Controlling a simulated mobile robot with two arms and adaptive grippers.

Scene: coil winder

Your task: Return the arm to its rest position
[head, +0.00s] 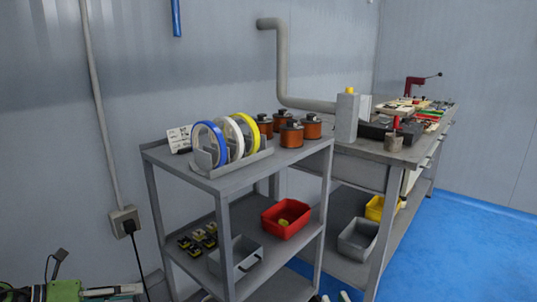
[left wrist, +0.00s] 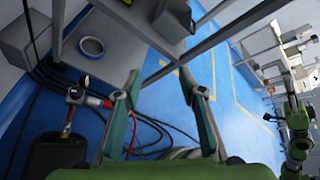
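My left gripper (left wrist: 159,93) shows in the left wrist view with its two teal fingers spread wide and nothing between them. It is open over the blue floor, near the grey metal cart. In the head view, a green part of my left arm with a pale finger (head: 112,291) shows at the bottom left, left of the cart and near the wall. Two small pale tips show at the bottom edge of the head view, right of middle. They may belong to my right gripper, but too little of them shows to tell its state.
The grey cart (head: 228,183) holds wire spools, copper coils and a red bin (head: 286,218). A workbench (head: 377,151) with tools stands to its right. A wall socket (head: 124,221) is at left. Black cables (left wrist: 62,78) and a red hose (left wrist: 98,102) lie on the floor.

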